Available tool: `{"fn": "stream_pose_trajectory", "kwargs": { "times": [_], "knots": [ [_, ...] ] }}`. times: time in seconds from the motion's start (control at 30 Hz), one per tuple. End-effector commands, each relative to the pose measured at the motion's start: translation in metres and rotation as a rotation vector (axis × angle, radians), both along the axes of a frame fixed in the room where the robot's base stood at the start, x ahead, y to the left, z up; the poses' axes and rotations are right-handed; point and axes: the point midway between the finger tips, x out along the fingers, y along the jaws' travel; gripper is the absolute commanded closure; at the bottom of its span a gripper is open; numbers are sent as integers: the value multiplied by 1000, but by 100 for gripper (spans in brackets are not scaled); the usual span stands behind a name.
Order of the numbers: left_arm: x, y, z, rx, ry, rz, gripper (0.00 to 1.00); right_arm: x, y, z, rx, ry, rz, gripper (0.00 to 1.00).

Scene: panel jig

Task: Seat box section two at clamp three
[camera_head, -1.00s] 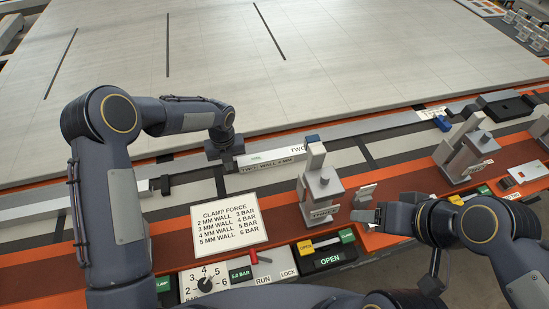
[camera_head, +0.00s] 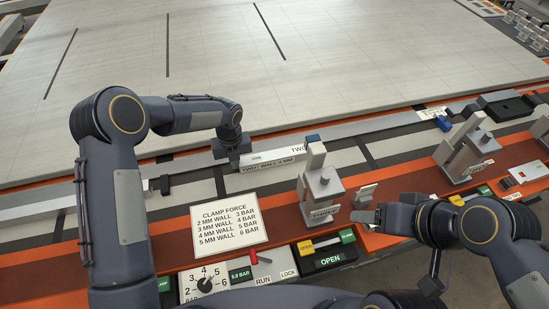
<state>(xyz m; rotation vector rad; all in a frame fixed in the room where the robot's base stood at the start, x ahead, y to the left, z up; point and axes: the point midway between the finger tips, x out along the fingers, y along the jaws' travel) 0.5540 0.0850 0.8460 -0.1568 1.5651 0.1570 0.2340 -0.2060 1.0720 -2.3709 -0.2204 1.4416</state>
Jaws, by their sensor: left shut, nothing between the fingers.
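Box section two (camera_head: 275,156) is a pale grey bar labelled "TWO" and "TWO: WALL 4 MM", lying along the far side of the jig rail. My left gripper (camera_head: 235,162) is shut and points down at the left end of its label, with nothing between its fingers; I cannot tell whether it touches the section. Clamp three (camera_head: 322,188) is a grey block with an upright arm and a label at its foot, nearer than the section. My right gripper (camera_head: 362,216) is low beside the clamp's right side; its fingers are too unclear to judge.
A clamp force card (camera_head: 228,222) lists 4 mm wall as 5 bar. Another clamp (camera_head: 467,150) stands right. The large pale panel (camera_head: 250,60) fills the back.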

Motion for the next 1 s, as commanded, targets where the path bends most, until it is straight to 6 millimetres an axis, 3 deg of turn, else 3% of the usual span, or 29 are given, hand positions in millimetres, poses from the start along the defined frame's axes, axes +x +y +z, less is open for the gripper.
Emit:
{"fn": "stream_pose_trajectory", "kwargs": {
  "times": [0.5, 1.0],
  "knots": [
    [2, -11, 0, -1, 0, 0, 100, 0, 0, -2, 0, 0, 0, 42],
    [1, -6, 0, -1, 0, 1, 100, 0, 0, -2, 0, 0, 0, 42]
  ]
}}
